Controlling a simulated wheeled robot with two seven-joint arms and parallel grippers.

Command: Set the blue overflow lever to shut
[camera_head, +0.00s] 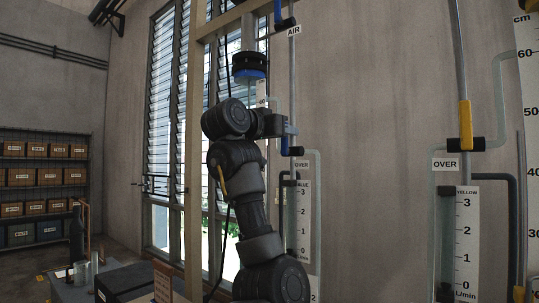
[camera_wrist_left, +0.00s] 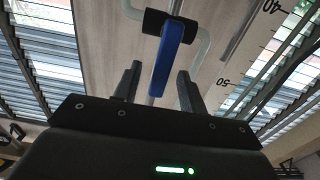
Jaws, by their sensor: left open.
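The blue overflow lever (camera_head: 284,146) sits on a black valve body (camera_head: 293,151) just above the small OVER label (camera_head: 301,165); much of it is hidden by my left wrist in the head view. In the left wrist view the blue lever (camera_wrist_left: 173,55) runs from its black valve (camera_wrist_left: 165,23) down toward my gripper, in line with the pipe. My left gripper (camera_head: 289,129) is open, with its fingers (camera_wrist_left: 158,74) on either side of the lever's free end. Gaps show on both sides, and I see no grip. My right gripper is out of view.
A similar yellow lever (camera_head: 465,125) points up beside another OVER label (camera_head: 445,164). A blue lever at the AIR label (camera_head: 294,30) is higher up. A white flow scale (camera_head: 299,220) stands below the overflow valve. Pipes and a frame post (camera_head: 194,160) are close to my arm.

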